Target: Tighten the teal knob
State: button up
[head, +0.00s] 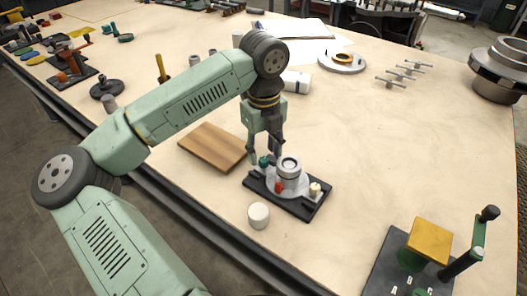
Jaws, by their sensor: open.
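The split casing (290,174) is a grey round body on a dark base plate (307,209) near the middle of the table. The teal knob (264,161) sits at its far left side. A red knob (278,187) is on its near side and a cream knob (315,189) on its right. My gripper (265,158) points down over the far left corner of the casing. Its fingers are open, one to the left of the teal knob and one to the right. I cannot tell whether they touch it.
A wooden board (212,146) lies left of the casing. A cream cylinder (258,215) stands just in front of the base plate. A fixture with a yellow block (430,240) and a lever stands at the front right. The table right of the casing is clear.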

jog(key=shift+f, duration=1.05)
grip_shut()
